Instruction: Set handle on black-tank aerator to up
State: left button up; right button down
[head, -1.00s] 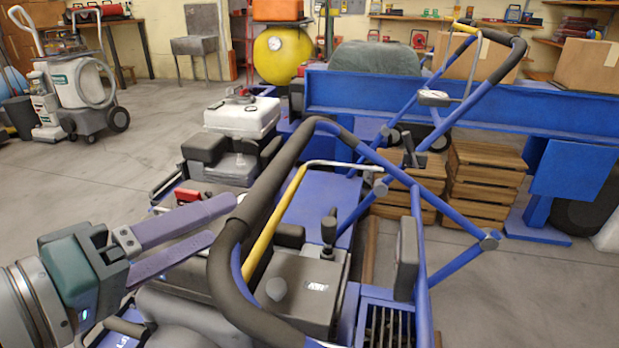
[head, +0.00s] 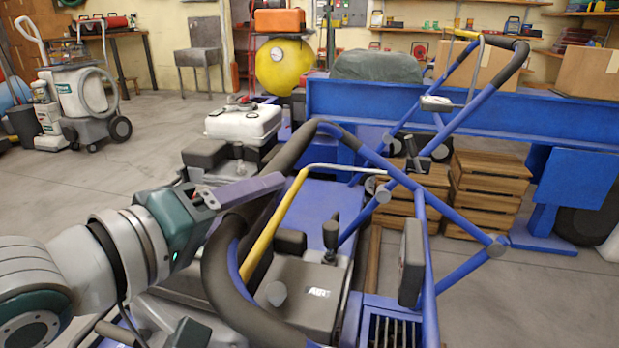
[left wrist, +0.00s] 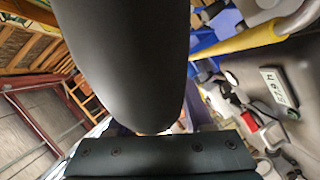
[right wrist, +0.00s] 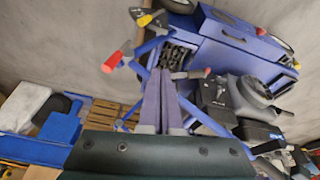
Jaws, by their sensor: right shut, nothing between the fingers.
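The near aerator (head: 322,200) has a blue tube handle with a black foam grip (head: 218,265), looping low over its deck. Its tank colour is not clear to me. A yellow bar (head: 270,227) runs beside the grip. My left gripper (head: 268,190) is at the grip, with one purple finger showing along it; the other finger is hidden. In the left wrist view the dark foam grip (left wrist: 122,60) fills the middle and hides the fingers. My right gripper (right wrist: 162,90) is shut and empty, with a blue machine (right wrist: 235,40) ahead; it is outside the head view.
A blue beam (head: 460,108) and wooden crates (head: 488,190) stand at the right. A control lever (head: 330,235) rises inside the near handle. Open floor (head: 100,195) lies left.

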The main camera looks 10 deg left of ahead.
pick_arm(q)
grip_shut()
dwell(1.1)
